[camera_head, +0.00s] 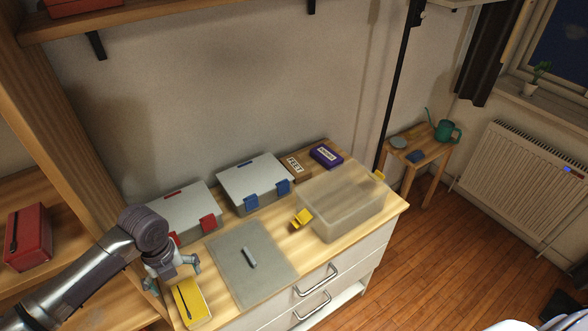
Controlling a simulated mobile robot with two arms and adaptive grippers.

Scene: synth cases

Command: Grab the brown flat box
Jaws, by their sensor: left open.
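The brown flat box (294,168) with a white label lies at the back of the dresser top, just left of a purple box (326,155). It sits behind the clear bin and right of the grey case with blue latches. My left gripper (175,277) is open and empty at the front left of the dresser, above the far end of a yellow case (192,304). It is well to the left of and nearer than the brown box. My right gripper is not in view.
Two grey cases, one with red latches (188,209) and one with blue latches (252,178), line the wall. A clear bin with yellow latches (341,214) stands right. A grey mat (270,283) bears a small grey object (249,258). A shelf (100,20) overhangs.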

